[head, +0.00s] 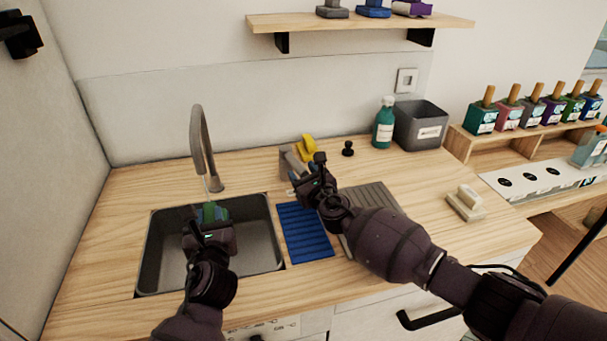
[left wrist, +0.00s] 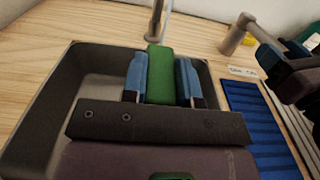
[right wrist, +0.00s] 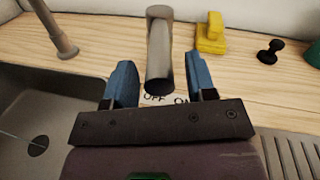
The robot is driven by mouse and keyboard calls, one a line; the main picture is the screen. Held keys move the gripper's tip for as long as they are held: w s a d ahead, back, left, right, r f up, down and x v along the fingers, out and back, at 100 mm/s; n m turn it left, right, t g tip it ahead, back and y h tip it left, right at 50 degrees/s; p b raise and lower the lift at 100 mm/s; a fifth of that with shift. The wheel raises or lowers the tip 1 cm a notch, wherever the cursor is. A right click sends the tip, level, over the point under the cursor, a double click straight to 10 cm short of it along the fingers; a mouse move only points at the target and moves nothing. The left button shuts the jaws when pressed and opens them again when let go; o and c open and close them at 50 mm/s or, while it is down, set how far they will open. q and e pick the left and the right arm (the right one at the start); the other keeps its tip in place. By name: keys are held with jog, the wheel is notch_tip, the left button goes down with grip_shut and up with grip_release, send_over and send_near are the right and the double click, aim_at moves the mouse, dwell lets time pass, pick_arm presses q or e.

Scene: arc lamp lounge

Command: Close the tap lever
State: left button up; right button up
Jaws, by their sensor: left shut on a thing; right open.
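The tap's curved metal spout (head: 200,145) rises behind the sink, with a thin pale line like water below its mouth. The grey cylindrical tap lever (right wrist: 159,50) shows between my right fingers in the right wrist view, above a label (right wrist: 165,99) reading OFF and ON. In the head view my right gripper (head: 312,180) partly hides the lever. My right gripper is open, a finger on each side of the lever; I cannot tell whether they touch it. My left gripper (head: 208,222) is shut on a green block (left wrist: 161,75) over the sink.
The dark sink (head: 157,255) is at left, with a blue ribbed mat (head: 305,235) and a grey drainer (head: 378,197) to its right. A yellow object (head: 307,147), black knob (head: 348,149), green bottle (head: 384,124) and grey bin (head: 420,124) stand behind. The right counter is mostly clear.

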grip_shut()
jog(key=shift+s+a+m+t+h, duration=0.3)
jog(key=shift+a+m+h, duration=0.3)
jog(key=shift+h, duration=0.3)
jog(key=shift+s+a+m+t+h, duration=0.15)
jog(key=shift+a+m+t+h, duration=0.35)
jog(key=shift+h, duration=0.4)
jog(key=shift+a, duration=0.1)
grip_release()
jog(key=shift+v, duration=6.05)
